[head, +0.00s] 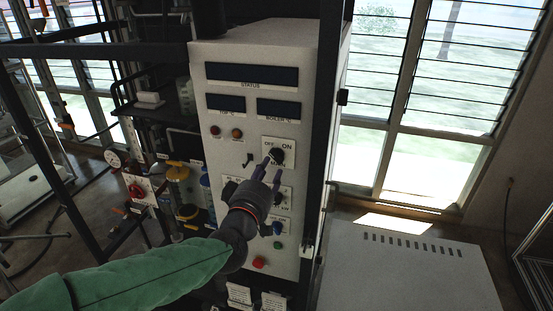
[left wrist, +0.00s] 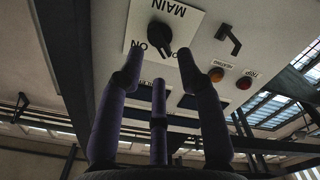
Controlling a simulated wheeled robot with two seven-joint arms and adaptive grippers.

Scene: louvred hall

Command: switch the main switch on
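The main switch (head: 277,156) is a black rotary knob on a white plate, in the upper right part of a pale cabinet's front. OFF is printed at its upper left and ON at its upper right. In the left wrist view the knob (left wrist: 159,34) shows upside down, with MAIN above it; its pointer seems turned toward OFF, partly hidden by a finger. My left gripper (head: 266,174) is just below the knob. In the left wrist view its three fingers (left wrist: 158,74) are spread, with nothing between them, and the knob is beyond their tips. My right gripper is out of view.
The cabinet front (head: 225,165) also carries displays, two indicator lamps (head: 226,133), a small black lever (head: 248,160), more knobs below, and a red button (head: 259,262). A dark frame post stands right of the panel. A grey box (head: 405,265) is at lower right.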

